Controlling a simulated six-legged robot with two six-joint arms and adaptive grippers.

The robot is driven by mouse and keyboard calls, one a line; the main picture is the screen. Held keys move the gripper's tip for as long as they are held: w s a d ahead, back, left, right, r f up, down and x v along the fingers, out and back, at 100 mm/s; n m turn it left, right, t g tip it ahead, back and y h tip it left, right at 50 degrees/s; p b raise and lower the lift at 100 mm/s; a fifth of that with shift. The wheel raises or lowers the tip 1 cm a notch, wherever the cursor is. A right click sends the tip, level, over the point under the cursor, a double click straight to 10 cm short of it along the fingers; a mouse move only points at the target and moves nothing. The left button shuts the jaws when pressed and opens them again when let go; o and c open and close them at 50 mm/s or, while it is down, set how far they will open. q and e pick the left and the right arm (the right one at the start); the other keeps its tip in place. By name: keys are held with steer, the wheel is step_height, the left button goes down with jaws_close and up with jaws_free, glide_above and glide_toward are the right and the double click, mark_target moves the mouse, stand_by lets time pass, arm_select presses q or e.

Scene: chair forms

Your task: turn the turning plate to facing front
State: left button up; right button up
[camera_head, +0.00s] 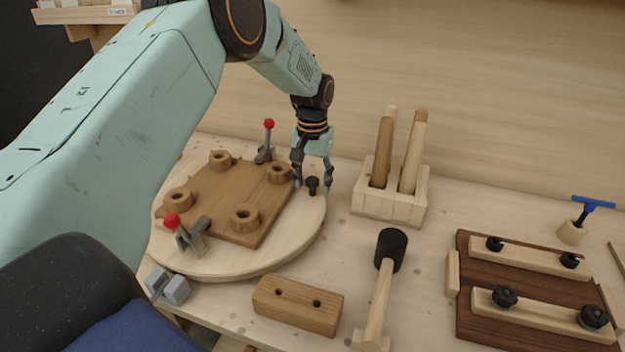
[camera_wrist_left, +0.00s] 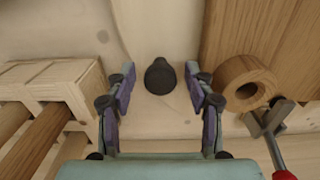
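The turning plate (camera_head: 285,232) is a round pale wooden disc at the left of the bench. A brown square board (camera_head: 222,205) with several round wooden sockets lies on it, between two red-knobbed clamps. A small black knob (camera_head: 312,185) stands near the plate's right rim. My left gripper (camera_head: 312,187) points down over this knob with its fingers spread. In the left wrist view the black knob (camera_wrist_left: 160,76) lies between the two open fingers, with a gap on each side. My right gripper is not in view.
A black-headed mallet (camera_head: 384,280) and a drilled wooden block (camera_head: 298,304) lie in front. A dark clamping jig (camera_head: 535,290) is at the far right. A grey block (camera_head: 168,286) sits by the plate's front left.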

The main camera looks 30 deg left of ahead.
arm_select(q)
jaws_close()
stand_by(0.3)
stand_by(0.3)
